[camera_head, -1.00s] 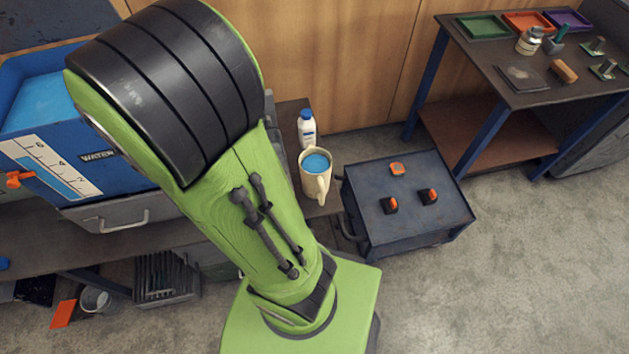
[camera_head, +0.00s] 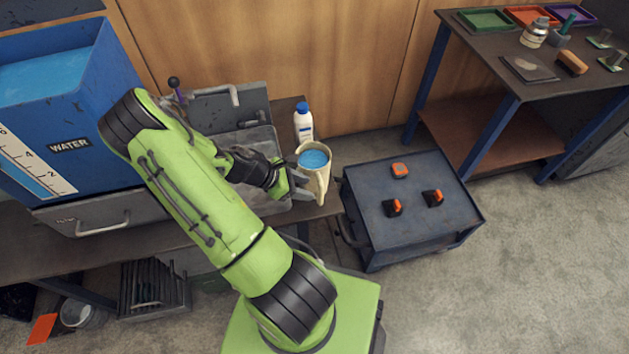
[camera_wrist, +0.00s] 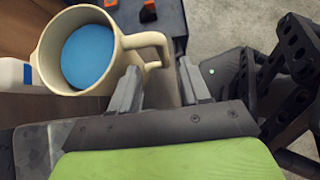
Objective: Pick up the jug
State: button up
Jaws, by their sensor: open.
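The cream jug (camera_head: 318,183) stands upright near the right end of the workbench and is full of blue liquid. Its handle points toward the front right in the head view. In the wrist view the jug (camera_wrist: 43,60) is at upper left, with its handle (camera_wrist: 150,40) reaching right, just ahead of the fingers. My gripper (camera_head: 298,184) is close beside the jug at its left front. The fingers (camera_wrist: 160,88) are apart with nothing held between them. Part of the jug's lower side is hidden behind the gripper in the head view.
A white bottle with a blue cap (camera_head: 303,122) stands just behind the jug. The blue water tank (camera_head: 60,110) is on the left of the bench. A dark low cabinet (camera_head: 375,180) with orange-black items stands to the right. Open floor lies at front right.

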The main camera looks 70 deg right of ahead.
aim_at(315, 179)
jog(key=b+x, duration=0.2)
jog(key=x, duration=0.4)
jog(key=shift+a+f, duration=0.2)
jog(key=shift+a, duration=0.05)
jog(key=shift+r, duration=0.1)
grip_shut()
jog(key=shift+r, duration=0.1)
dwell(0.8)
